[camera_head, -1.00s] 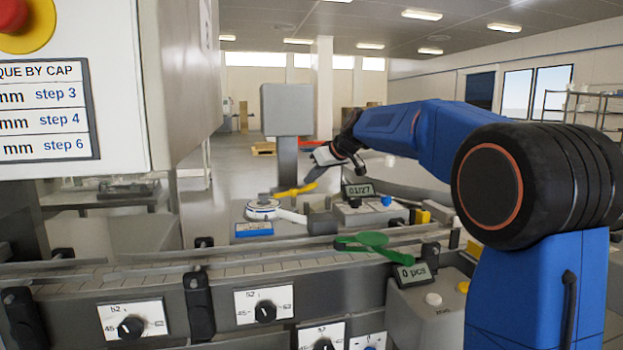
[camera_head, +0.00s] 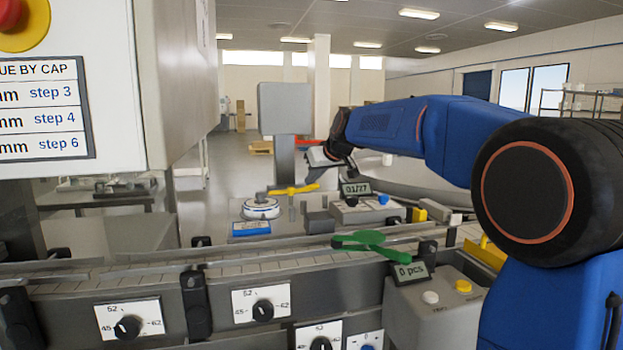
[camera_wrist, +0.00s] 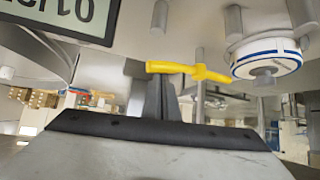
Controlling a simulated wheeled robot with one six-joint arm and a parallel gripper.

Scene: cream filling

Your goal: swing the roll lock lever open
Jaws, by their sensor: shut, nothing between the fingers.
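The yellow lever (camera_head: 293,189) lies roughly level beside and above the white roll with a blue stripe (camera_head: 261,208) on the machine behind the conveyor. In the wrist view the yellow lever (camera_wrist: 190,70) crosses just beyond my fingertips, and the striped roll (camera_wrist: 265,58) is to its right. My gripper (camera_wrist: 165,85) is shut and empty, with its fingers close together at the lever's left part. I cannot tell whether they touch it. In the head view my gripper (camera_head: 322,160) is small, above the lever's right end, and its fingertips are not clear.
A green lever (camera_head: 365,242) lies over the conveyor rail (camera_head: 110,272) in front. A grey box on a post (camera_head: 286,108) rises behind the roll. A large white cabinet (camera_head: 170,80) is at left.

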